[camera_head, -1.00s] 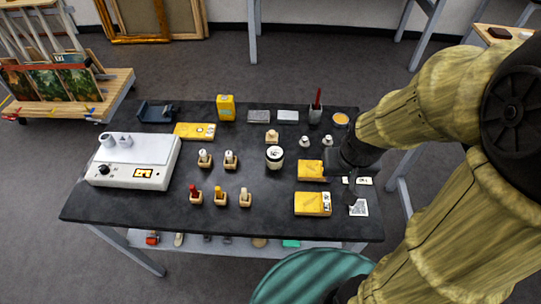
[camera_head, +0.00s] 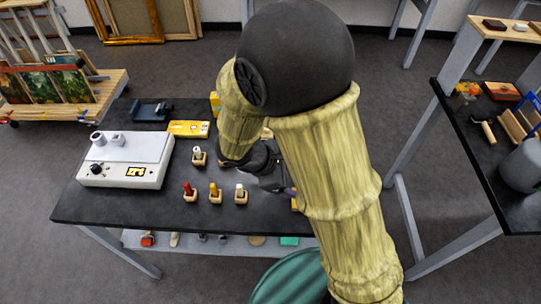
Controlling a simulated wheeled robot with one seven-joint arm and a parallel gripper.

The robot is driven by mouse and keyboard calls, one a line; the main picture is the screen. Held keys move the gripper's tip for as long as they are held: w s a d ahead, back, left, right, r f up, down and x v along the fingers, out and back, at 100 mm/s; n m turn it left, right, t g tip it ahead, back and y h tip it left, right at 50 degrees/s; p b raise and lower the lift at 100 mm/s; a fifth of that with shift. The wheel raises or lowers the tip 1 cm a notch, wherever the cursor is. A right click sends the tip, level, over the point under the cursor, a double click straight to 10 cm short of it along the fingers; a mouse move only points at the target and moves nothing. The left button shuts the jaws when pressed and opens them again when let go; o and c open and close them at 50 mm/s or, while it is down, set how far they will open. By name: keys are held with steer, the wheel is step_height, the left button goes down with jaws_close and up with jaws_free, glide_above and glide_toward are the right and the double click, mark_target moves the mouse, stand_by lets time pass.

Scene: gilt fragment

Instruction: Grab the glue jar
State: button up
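My gripper (camera_head: 270,176) is low over the middle of the dark table (camera_head: 120,205), mostly covered by my own arm. Its fingertips are not clear, so I cannot tell whether it is open or shut. No glue jar shows now. The round white jar with a dark rim, seen earlier in the table's middle and perhaps the glue jar, is hidden behind my arm and gripper. I cannot tell whether the gripper touches it.
Small bottles in wooden blocks (camera_head: 215,196) stand just left of my gripper. A white device with a dial (camera_head: 125,173) and a yellow box (camera_head: 188,128) are further left. My arm hides the table's right side. Another table (camera_head: 470,160) stands at the right.

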steer(key=w+a+f+n+t+b, duration=0.1)
steer(key=w+a+n+t, duration=0.2)
steer(key=a+n+t, duration=0.5)
steer(key=a+n, duration=0.2)
steer(key=a, duration=0.4)
steer(key=shift+n, duration=0.3)
steer(key=shift+w+d+f, duration=0.1)
steer(key=p+x, duration=0.1)
steer(key=x, duration=1)
steer(key=shift+w+d+p, duration=0.2)
steer(key=shift+d+p, duration=0.05)
steer(key=shift+p, duration=0.15)
steer(key=shift+w+d+f, duration=0.1)
steer(key=shift+w+f, duration=0.05)
steer(key=shift+f+p+x, duration=0.15)
steer(key=shift+p+x, duration=0.25)
steer(key=shift+x, duration=0.9)
steer(key=shift+f+p+x, duration=0.15)
steer(key=shift+p+x, duration=0.2)
steer(key=shift+x, duration=1)
steer(key=shift+s, duration=0.25)
